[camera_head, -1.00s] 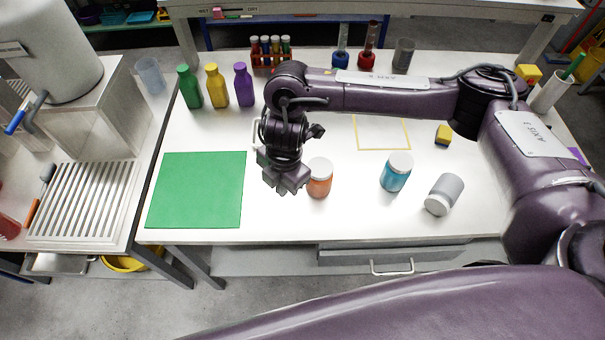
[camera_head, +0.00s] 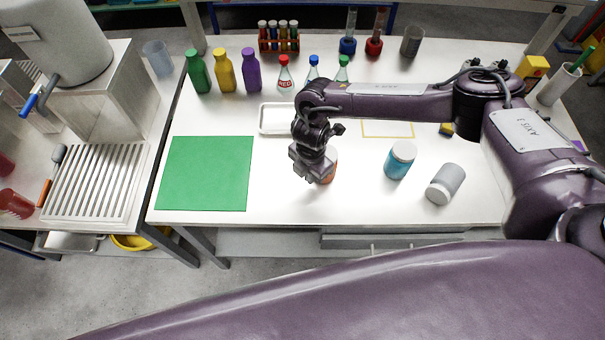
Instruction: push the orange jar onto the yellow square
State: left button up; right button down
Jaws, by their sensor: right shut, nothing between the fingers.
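The orange jar (camera_head: 331,168) stands upright on the white table, with its left part and most of its lid hidden behind my right gripper. My right gripper (camera_head: 308,172) is shut and empty, pointing down at the jar's left side. I cannot tell whether it touches the jar. The yellow square (camera_head: 388,136) is a thin yellow outline on the table, behind and to the right of the jar. My right forearm crosses over its far part. The jar is outside the square. My left gripper is not in view.
A teal jar (camera_head: 398,165) stands right of the orange jar, and a grey jar (camera_head: 447,184) lies tipped beyond it. A green mat (camera_head: 207,173) is on the left and a white tray (camera_head: 263,121) behind. The table between orange jar and square looks clear.

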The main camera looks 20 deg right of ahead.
jog(key=shift+w+d, duration=0.2)
jog(key=shift+d, duration=0.1)
jog(key=shift+a, duration=0.1)
